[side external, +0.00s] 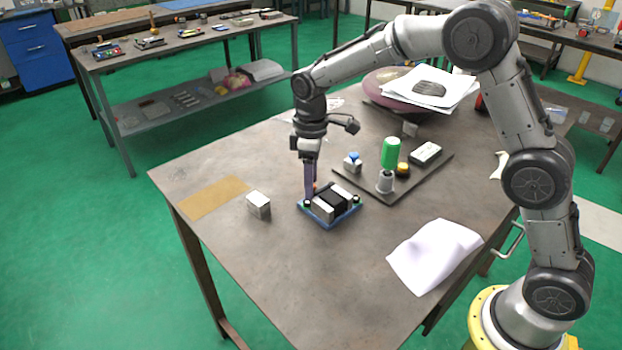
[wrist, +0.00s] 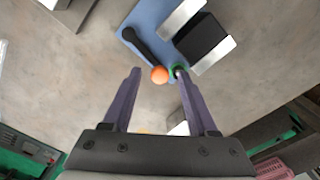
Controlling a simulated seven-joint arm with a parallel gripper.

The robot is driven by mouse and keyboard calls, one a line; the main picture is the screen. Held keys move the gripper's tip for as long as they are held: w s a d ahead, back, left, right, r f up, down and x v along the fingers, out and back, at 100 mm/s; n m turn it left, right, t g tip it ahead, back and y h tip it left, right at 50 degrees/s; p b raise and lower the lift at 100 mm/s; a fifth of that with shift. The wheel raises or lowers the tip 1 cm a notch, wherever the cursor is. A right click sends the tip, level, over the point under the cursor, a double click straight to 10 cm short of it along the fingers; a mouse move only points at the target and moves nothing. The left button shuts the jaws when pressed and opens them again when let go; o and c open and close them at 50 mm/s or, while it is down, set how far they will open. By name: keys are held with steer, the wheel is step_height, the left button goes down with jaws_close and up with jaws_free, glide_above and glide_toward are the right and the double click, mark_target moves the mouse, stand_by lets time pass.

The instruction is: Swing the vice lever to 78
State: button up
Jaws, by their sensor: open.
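The vice (side external: 325,210) sits on a blue base plate on the table, with pale metal jaws and a black block between them. It also shows at the top of the wrist view (wrist: 203,38). Its black lever (wrist: 145,48) runs from the upper left of the blue base to an orange ball knob (wrist: 160,75). My gripper (side external: 309,197) points down at the vice's left corner. In the wrist view my gripper (wrist: 158,73) is open, with the orange knob between its fingertips and a gap to the left finger. I cannot read any scale or number.
A metal block (side external: 259,205) stands left of the vice. A dark tray (side external: 390,196) behind right holds a green-topped cylinder (side external: 390,153), a blue-knobbed block (side external: 352,163) and a yellow-black button (side external: 403,169). White paper (side external: 435,255) lies at the front right. The front table area is clear.

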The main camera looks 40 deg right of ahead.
steer(key=shift+f, duration=0.1)
jaws_close()
stand_by(1.4)
